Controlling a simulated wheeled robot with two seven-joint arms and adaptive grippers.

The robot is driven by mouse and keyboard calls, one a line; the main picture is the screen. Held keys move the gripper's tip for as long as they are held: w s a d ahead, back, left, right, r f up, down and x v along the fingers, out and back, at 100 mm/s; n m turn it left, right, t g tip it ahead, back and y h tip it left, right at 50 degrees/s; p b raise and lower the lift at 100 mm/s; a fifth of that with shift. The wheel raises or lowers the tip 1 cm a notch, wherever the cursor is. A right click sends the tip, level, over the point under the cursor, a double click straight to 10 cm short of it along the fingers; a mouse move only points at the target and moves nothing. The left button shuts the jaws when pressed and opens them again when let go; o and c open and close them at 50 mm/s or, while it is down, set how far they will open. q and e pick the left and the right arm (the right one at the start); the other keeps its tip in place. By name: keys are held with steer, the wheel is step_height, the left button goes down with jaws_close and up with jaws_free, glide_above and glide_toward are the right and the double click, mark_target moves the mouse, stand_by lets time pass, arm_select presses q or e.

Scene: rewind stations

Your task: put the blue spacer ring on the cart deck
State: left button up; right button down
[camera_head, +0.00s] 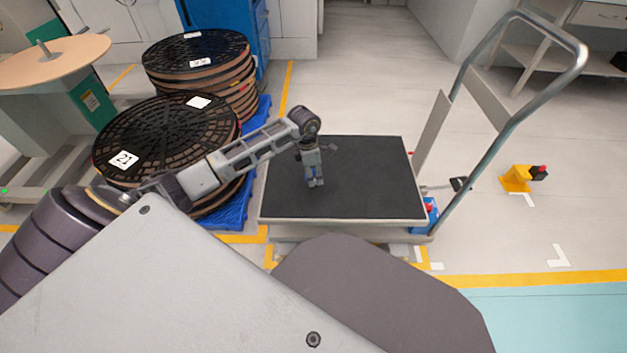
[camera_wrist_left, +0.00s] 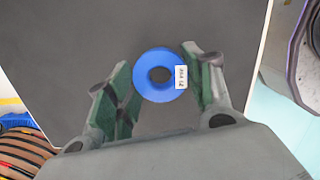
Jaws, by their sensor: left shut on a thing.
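The blue spacer ring (camera_wrist_left: 142,88) shows in the left wrist view, with a white label on its right side. It sits between the two green-padded fingers of my left gripper (camera_wrist_left: 157,72), which is shut on it. In the head view my left gripper (camera_head: 315,182) points down over the left half of the cart deck (camera_head: 375,185), a dark flat surface with a pale rim. The ring is hardly visible there. The dark deck (camera_wrist_left: 215,30) fills the background behind the ring in the wrist view. I cannot tell whether the ring touches the deck. My right gripper is not in view.
The cart's tall metal handle (camera_head: 492,135) rises at the deck's right. Stacks of black reels (camera_head: 165,135) on a blue pallet (camera_head: 236,208) stand left of the cart. A yellow object (camera_head: 515,179) lies on the floor at right. Most of the deck is bare.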

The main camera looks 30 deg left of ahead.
arm_select(q)
steer(key=shift+f+b, duration=0.5)
steer(key=shift+f, duration=1.15)
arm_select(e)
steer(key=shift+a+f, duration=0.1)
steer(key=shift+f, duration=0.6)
arm_select(q)
steer(key=shift+f, duration=0.1)
steer(key=o, duration=1)
steer(key=r+p, duration=0.1)
steer(key=r, duration=0.2)
steer(key=r+p, duration=0.1)
steer(key=r, duration=0.3)
steer(key=a+r+p, duration=0.1)
steer(key=r, duration=0.2)
steer(key=shift+s+r+p, duration=0.3)
steer(key=shift+s+p, duration=0.1)
steer(key=shift+s+r, duration=0.1)
steer(key=shift+r, duration=0.65)
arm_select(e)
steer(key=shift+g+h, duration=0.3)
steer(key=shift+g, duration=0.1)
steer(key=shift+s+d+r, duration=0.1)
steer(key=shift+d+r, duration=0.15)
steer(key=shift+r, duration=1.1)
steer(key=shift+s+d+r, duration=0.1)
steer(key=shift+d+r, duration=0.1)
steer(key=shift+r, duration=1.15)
